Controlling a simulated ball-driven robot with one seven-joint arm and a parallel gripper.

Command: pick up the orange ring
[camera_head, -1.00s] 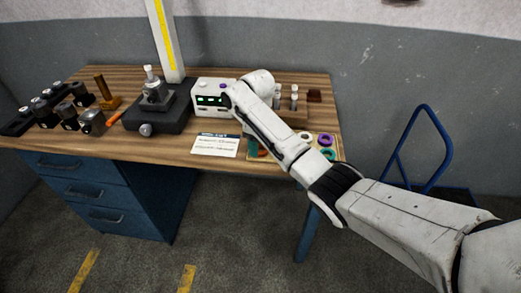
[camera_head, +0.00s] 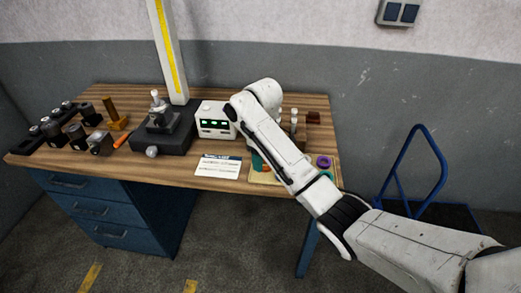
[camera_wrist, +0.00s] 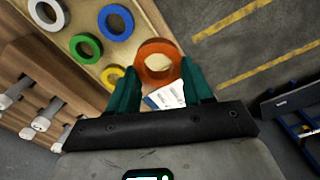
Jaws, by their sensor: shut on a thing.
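The orange ring (camera_wrist: 146,52) is between the teal fingertips of my gripper (camera_wrist: 160,76) in the wrist view. It looks larger and nearer than the other rings, held clear above the edge of the wooden ring tray (camera_wrist: 150,12). My gripper is shut on it. In the head view my own arm hides most of the gripper; a bit of teal finger and orange shows left of the forearm.
Blue (camera_wrist: 103,22), yellow (camera_wrist: 77,54), green (camera_wrist: 105,78) and white rings (camera_wrist: 60,20) lie in the tray. A purple ring (camera_head: 323,162) shows in the head view. A printed card (camera_head: 218,167) and a white box with green display (camera_head: 214,122) are left of my arm.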

